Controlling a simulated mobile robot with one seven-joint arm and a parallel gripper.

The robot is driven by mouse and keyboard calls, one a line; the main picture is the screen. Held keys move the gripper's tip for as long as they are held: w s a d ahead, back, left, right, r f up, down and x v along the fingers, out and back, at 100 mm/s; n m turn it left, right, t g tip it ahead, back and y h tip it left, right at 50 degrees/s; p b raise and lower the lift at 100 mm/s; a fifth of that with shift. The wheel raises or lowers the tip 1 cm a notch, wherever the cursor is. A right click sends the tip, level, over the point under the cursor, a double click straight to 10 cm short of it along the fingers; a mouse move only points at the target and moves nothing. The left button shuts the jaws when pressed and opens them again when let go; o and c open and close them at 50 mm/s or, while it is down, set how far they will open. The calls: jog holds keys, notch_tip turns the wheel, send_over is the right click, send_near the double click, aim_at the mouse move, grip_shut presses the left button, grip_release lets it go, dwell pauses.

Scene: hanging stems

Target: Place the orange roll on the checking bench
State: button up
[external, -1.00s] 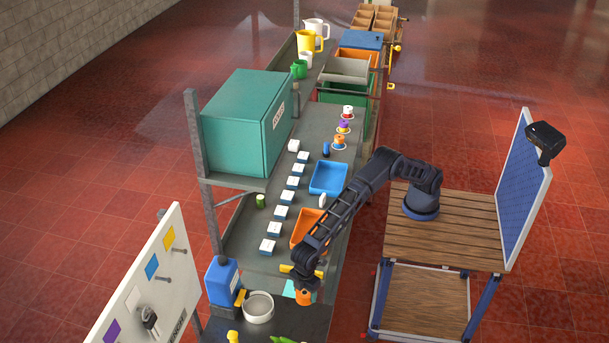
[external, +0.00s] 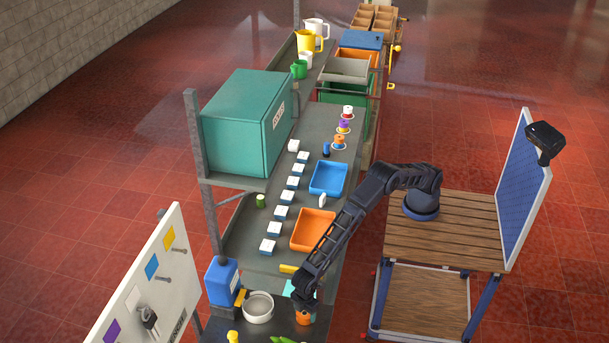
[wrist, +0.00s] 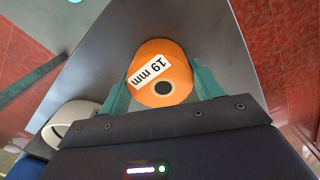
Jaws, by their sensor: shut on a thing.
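The orange roll (wrist: 168,64) has a white "19 mm" label and a dark centre hole. My gripper (wrist: 160,88) is shut on it, with a green finger on each side. In the external view the roll (external: 303,319) shows just under my gripper (external: 304,303), over the dark near end (external: 262,327) of the long grey bench. No label shows which surface is the checking bench; this dark section may be it. I cannot tell whether the roll touches the surface. A turquoise patch (external: 291,287) lies partly behind my gripper.
Green items (external: 285,340) lie at the near edge. A yellow piece (external: 288,269) and an orange tray (external: 313,230) lie farther back. Dark surface is clear between bowl and roll.

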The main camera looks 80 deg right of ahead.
jog(key=shift+f, duration=0.15)
jog(key=o, duration=1.1)
jog(key=shift+c, duration=0.2)
notch_tip(320, 180, up, 12)
